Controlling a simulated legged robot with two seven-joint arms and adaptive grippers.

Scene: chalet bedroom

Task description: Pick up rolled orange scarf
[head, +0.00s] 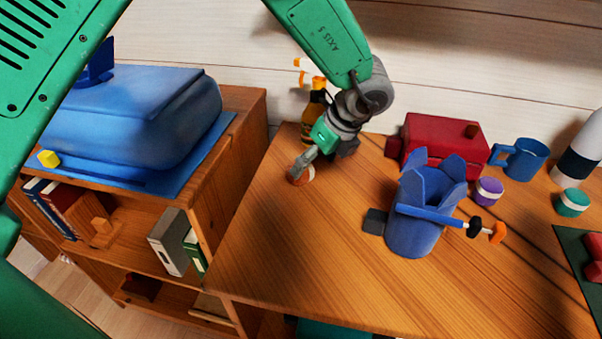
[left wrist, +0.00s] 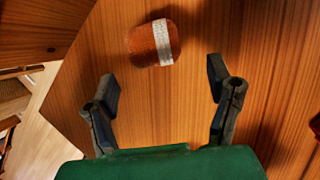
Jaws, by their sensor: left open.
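The rolled orange scarf (left wrist: 140,45) lies on the wooden desk, a small orange-brown roll with a pale band around it. In the head view the scarf (head: 308,174) shows near the desk's left edge, partly hidden behind a finger of my left gripper (head: 322,158). In the left wrist view my left gripper (left wrist: 163,85) is open and empty, its two fingers wide apart. The scarf sits beyond the fingertips there, roughly centred between them, and not touched. My right gripper is not in view.
A yellow-and-black spray bottle (head: 313,110) stands just behind my gripper. A shelf unit (head: 245,120) stands left. The desk's front middle is bare.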

